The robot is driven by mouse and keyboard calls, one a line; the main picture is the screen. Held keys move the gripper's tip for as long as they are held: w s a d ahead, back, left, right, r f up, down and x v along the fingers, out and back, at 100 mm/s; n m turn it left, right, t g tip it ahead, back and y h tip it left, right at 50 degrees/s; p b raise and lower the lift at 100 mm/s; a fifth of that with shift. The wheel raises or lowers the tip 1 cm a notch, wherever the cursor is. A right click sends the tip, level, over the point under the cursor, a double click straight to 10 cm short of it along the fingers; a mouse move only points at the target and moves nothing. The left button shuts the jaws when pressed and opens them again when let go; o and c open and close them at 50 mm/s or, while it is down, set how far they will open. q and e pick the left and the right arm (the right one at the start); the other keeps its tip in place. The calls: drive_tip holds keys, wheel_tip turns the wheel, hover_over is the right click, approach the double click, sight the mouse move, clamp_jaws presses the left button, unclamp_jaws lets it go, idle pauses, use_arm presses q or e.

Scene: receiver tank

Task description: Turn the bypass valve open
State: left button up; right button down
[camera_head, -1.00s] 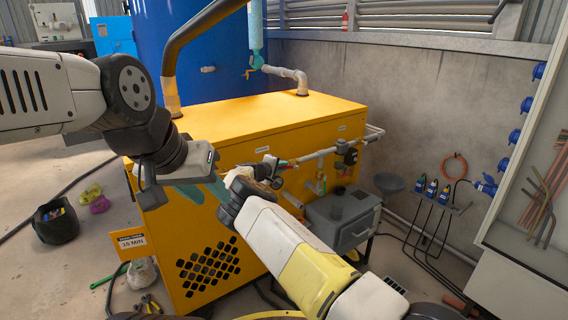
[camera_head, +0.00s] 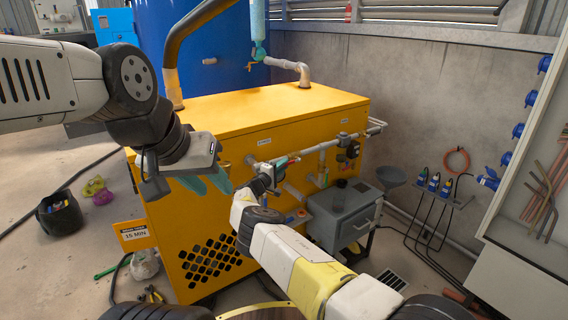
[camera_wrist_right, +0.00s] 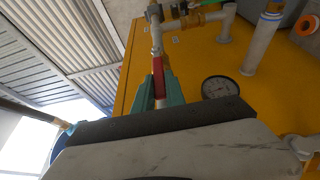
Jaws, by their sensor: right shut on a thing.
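My right gripper (camera_head: 281,162) is at the pipework on the front of the yellow cabinet. In the right wrist view its teal fingers (camera_wrist_right: 160,92) are shut on a red valve lever (camera_wrist_right: 158,76), one finger on each side. The lever runs up toward a metal pipe fitting (camera_wrist_right: 155,14); in the head view the wrist hides most of this valve. I cannot read a label naming it as the bypass valve. My left gripper (camera_head: 206,183) hangs in front of the cabinet's left part, its teal fingers apart with nothing visible between them.
The yellow cabinet (camera_head: 230,116) stands before a blue tank (camera_head: 220,55). A round gauge (camera_wrist_right: 219,87) sits beside the right fingers. A grey box (camera_head: 345,212) stands right of the right wrist. A black bucket (camera_head: 60,215) is on the floor at left.

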drive_tip(key=shift+d, duration=0.2)
drive_tip(key=c, duration=1.4)
unclamp_jaws()
drive_tip(key=shift+a, duration=0.1)
drive_tip(key=shift+s+a, duration=0.35)
drive_tip(key=shift+s, duration=0.1)
drive_tip(key=v, duration=0.6)
drive_tip(key=shift+s+a, duration=0.1)
drive_tip(key=shift+s, duration=0.25)
